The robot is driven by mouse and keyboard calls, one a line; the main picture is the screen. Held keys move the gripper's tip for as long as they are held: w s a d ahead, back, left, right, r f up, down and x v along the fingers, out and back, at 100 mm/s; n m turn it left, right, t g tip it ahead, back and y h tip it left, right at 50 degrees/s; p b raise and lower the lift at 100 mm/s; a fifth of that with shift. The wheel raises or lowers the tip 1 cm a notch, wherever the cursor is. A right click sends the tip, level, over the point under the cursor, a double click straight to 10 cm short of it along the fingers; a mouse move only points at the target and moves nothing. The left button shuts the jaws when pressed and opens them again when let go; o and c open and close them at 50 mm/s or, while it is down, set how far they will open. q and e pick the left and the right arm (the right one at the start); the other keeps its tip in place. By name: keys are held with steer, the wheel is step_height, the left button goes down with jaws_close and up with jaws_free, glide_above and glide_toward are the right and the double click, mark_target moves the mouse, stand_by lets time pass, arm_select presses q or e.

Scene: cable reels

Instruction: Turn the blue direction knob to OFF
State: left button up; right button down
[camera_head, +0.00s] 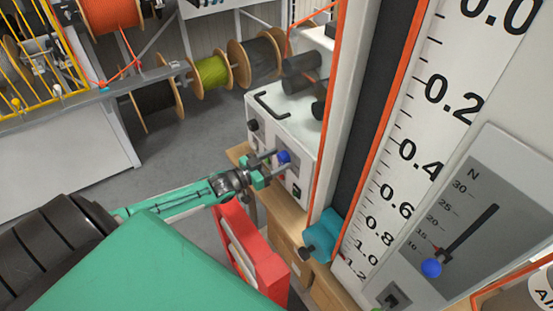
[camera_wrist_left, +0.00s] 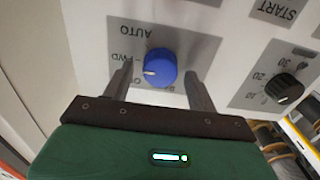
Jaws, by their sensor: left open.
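The blue direction knob (camera_wrist_left: 160,68) sits on the front of a white control box. In the left wrist view its white mark points left, toward the FWD and partly hidden OFF lettering; I cannot tell exactly which one it meets. In the head view the blue knob (camera_head: 284,157) is small. My left gripper (camera_wrist_left: 158,76) is open, with one finger on each side of the knob and visible gaps between. In the head view my left gripper (camera_head: 274,163) is at the box front. My right gripper is not in view.
A black dial (camera_wrist_left: 287,88) with a number scale is right of the knob in the wrist view. The white control box (camera_head: 285,125) stands on a wooden bench beside an upright post. A red case (camera_head: 262,262) is below my arm. Cable reels (camera_head: 210,73) hang behind.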

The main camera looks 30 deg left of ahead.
arm_select(q)
steer(key=shift+c, duration=0.2)
steer(key=c, duration=0.9)
steer(key=shift+c, duration=0.2)
steer(key=shift+n, duration=0.3)
steer(key=n, duration=0.3)
steer(key=shift+w, duration=0.1)
steer(key=shift+a+n+b, duration=0.1)
steer(key=shift+n+b, duration=0.6)
steer(key=shift+n, duration=1.8)
steer(key=o, duration=1)
